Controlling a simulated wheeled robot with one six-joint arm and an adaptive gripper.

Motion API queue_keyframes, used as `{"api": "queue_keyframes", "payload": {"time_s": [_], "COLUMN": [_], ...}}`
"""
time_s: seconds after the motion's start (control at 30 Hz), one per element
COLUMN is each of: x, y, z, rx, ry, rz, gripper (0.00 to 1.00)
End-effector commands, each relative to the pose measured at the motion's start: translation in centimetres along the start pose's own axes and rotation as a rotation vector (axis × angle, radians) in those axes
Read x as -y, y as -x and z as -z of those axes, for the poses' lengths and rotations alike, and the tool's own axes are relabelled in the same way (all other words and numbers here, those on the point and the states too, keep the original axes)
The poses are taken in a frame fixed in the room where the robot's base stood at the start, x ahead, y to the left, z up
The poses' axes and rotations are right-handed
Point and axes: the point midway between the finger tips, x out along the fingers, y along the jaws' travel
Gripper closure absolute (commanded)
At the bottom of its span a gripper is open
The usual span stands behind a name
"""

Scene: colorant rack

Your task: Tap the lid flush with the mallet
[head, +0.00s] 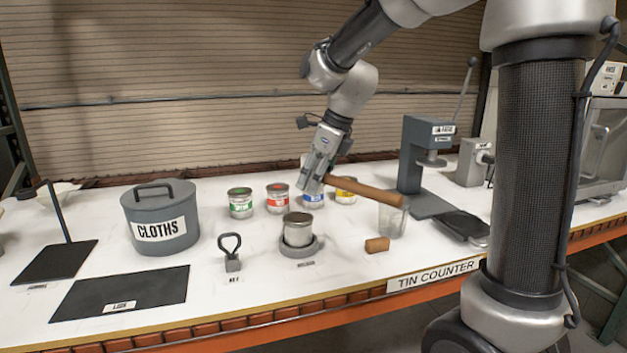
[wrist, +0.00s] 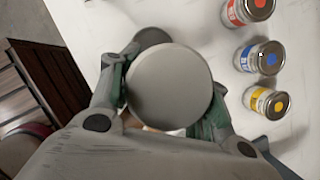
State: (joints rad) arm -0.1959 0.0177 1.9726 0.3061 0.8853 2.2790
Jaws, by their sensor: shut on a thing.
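My gripper (head: 314,178) is above the counter, up and slightly right of the grey tin (head: 298,235). It is shut on the mallet, whose brown wooden handle (head: 368,191) sticks out to the right and slightly down. In the wrist view a large grey round face (wrist: 168,85), seemingly the mallet's head, fills the space between my fingers. The grey tin stands upright in a low round holder (head: 299,250). The lid (head: 297,218) is on top of the tin; I cannot tell whether it is level or fully seated. The mallet is apart from it.
Green (head: 240,203), red (head: 277,198), blue (head: 313,197) and yellow (head: 345,190) labelled tins stand behind. A clear cup (head: 393,219) and wooden block (head: 377,245) are right of the holder. A looped key tool (head: 231,252) and CLOTHS bin (head: 160,222) are left. A press (head: 428,165) stands right.

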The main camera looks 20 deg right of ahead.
Motion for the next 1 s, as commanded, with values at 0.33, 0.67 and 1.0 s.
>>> {"api": "queue_keyframes", "payload": {"time_s": [0.33, 0.67, 1.0], "x": [0.0, 0.0, 0.0], "y": [-2.4, -4.1, -4.3], "z": [0.9, 1.6, 1.7], "rx": [-0.001, 0.000, 0.000], "ry": [-0.001, 0.000, 0.000], "rz": [-0.001, 0.000, 0.000], "gripper": [0.86, 0.86, 0.86]}}
